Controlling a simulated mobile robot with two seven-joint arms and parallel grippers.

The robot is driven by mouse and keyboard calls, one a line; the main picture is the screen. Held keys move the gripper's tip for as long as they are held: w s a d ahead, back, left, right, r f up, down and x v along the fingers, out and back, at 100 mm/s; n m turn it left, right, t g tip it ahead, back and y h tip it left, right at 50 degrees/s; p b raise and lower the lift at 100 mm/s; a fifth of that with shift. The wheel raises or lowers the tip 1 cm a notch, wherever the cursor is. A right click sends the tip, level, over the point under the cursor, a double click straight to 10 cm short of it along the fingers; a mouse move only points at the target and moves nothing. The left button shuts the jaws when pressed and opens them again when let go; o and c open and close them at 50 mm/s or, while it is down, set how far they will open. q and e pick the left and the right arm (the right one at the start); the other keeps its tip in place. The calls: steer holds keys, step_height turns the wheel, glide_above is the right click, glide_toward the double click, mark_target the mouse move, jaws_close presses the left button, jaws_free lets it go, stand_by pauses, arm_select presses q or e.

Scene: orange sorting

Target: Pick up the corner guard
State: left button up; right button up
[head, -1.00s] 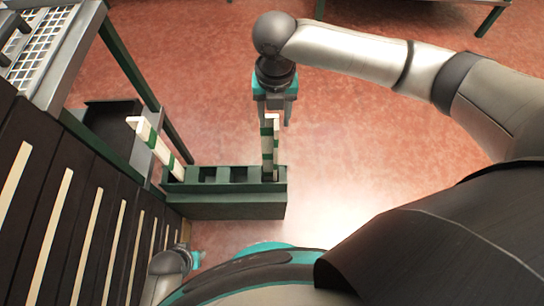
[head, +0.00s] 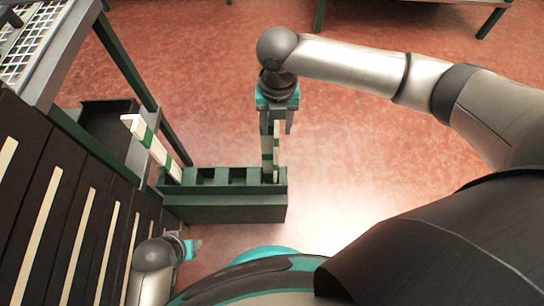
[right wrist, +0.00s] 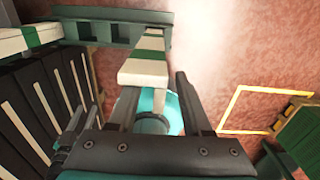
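A white corner guard with green bands (head: 276,158) stands upright in the right end slot of a dark green rack (head: 225,213). My right gripper (head: 278,128) points down at its upper end. In the right wrist view the guard's end (right wrist: 143,74) lies near and between the fingertips of the right gripper (right wrist: 157,85). The fingers are apart, with a visible gap beside the right finger. A second corner guard (head: 152,145) leans in the rack's left end; it also shows in the right wrist view (right wrist: 28,38). My left gripper (head: 192,248) is low at the left, its fingers unclear.
A dark slatted surface with pale strips (head: 42,225) runs along the left side. A green-framed stand with a white grid (head: 38,45) is at the upper left. The rack's middle slots look empty. The red floor right of the rack is clear.

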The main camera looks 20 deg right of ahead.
jaws_close()
stand_by(1.2)
